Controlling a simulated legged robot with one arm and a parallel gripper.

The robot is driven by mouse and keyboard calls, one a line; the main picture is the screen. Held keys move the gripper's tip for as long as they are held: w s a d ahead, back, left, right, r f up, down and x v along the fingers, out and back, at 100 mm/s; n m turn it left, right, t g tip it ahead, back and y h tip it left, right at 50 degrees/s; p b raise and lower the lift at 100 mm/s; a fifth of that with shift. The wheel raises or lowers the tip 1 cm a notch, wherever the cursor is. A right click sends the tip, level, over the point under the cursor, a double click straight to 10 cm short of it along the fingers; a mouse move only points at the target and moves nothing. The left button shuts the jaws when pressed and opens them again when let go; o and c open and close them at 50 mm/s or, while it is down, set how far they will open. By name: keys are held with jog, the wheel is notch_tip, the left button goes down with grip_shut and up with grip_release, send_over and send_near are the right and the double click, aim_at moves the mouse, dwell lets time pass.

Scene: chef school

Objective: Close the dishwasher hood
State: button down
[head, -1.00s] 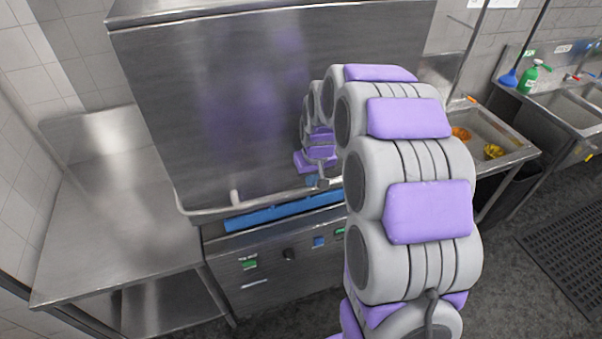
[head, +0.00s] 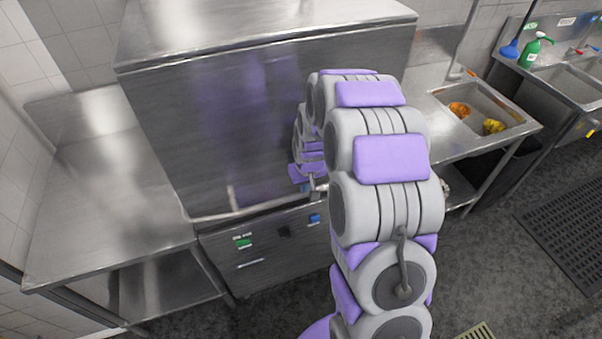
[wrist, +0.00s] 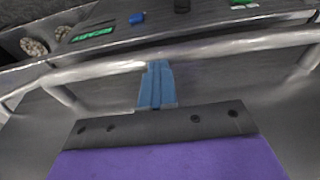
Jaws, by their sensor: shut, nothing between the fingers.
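The dishwasher hood (head: 215,130) is a big steel box in the head view. Its lower edge sits against the front panel (head: 270,245), with no clear gap between. A bar handle (head: 235,213) runs along the hood's lower edge; in the wrist view the handle (wrist: 225,47) crosses the whole picture. My gripper (wrist: 157,68) has its blue fingers shut together, with the tips at the handle; whether they touch it I cannot tell. In the head view my gripper (head: 307,188) is small, at the handle's right part, partly hidden by my arm.
A steel side table (head: 100,210) adjoins on the left. On the right is a counter with a sink (head: 480,105) holding orange and yellow items. A green spray bottle (head: 534,50) stands farther right.

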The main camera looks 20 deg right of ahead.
aim_at(303, 195)
jog(key=f, duration=0.4)
jog(key=shift+s+a+f+b, duration=0.15)
jog(key=shift+a+f+b, duration=0.1)
jog(key=shift+f+b, duration=0.15)
jog(key=shift+a+f, duration=0.2)
jog(key=shift+s+f, duration=0.2)
jog(key=shift+s, duration=0.05)
jog(key=shift+s+f, duration=0.1)
jog(key=shift+w+r, duration=0.2)
jog(key=shift+r, duration=0.2)
jog(key=r, duration=0.1)
jog(key=w+r, duration=0.1)
jog(key=shift+w+r+p, duration=0.15)
jog(key=shift+r+p, duration=0.15)
jog(key=shift+r, duration=0.1)
jog(key=v, duration=1.1)
